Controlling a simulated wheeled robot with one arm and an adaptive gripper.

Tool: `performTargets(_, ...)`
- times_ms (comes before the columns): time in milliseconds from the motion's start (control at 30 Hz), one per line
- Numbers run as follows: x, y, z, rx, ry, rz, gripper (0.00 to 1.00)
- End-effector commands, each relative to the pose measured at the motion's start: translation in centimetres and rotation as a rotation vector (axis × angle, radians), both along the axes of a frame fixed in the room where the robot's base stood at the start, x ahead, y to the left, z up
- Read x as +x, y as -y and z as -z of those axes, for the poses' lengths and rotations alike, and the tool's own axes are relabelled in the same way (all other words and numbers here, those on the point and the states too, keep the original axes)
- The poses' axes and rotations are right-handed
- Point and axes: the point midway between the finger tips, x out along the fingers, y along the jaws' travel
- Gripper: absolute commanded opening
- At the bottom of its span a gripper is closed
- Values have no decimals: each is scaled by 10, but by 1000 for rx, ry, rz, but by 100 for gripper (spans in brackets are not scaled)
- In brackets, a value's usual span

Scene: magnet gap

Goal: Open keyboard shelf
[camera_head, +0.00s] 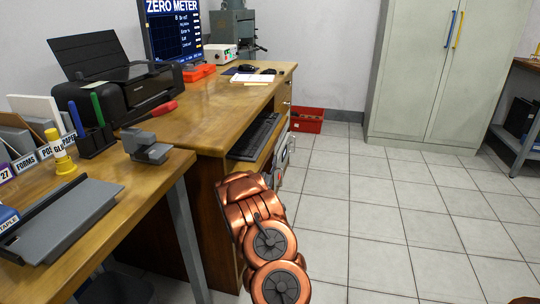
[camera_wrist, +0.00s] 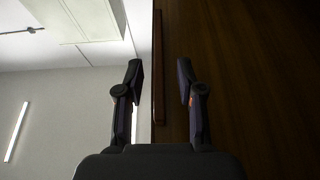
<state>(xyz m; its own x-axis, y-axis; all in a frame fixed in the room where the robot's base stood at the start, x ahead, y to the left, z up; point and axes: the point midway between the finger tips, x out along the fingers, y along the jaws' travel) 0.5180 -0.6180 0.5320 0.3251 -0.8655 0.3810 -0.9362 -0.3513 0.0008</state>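The keyboard shelf (camera_head: 240,157) is under the right part of the wooden desk, with a black keyboard (camera_head: 258,134) on it. The keyboard shows beyond the desk top's edge. My gripper (camera_wrist: 159,78) is open in the wrist view, its two dark fingers apart. A thin reddish-brown wooden edge (camera_wrist: 158,100) runs lengthwise in the gap between them, with a dark wood surface (camera_wrist: 250,80) on the right. I cannot tell whether the fingers touch this edge or how far away it is. In the head view my copper arm reaches towards the shelf; the fingers are not clearly visible there.
The wooden desk (camera_head: 205,112) carries a black printer (camera_head: 125,90), a monitor (camera_head: 175,30) and papers. A red box (camera_head: 307,120) stands on the floor behind. Tiled floor (camera_head: 385,210) on the right is clear.

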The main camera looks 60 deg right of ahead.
Motion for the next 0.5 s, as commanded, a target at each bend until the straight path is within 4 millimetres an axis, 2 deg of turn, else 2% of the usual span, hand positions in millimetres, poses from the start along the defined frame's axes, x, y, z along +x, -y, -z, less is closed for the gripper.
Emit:
performTargets(200,7,25,-9,-1,3,2,38)
performTargets(500,12,40,-17,-1,2,4,38)
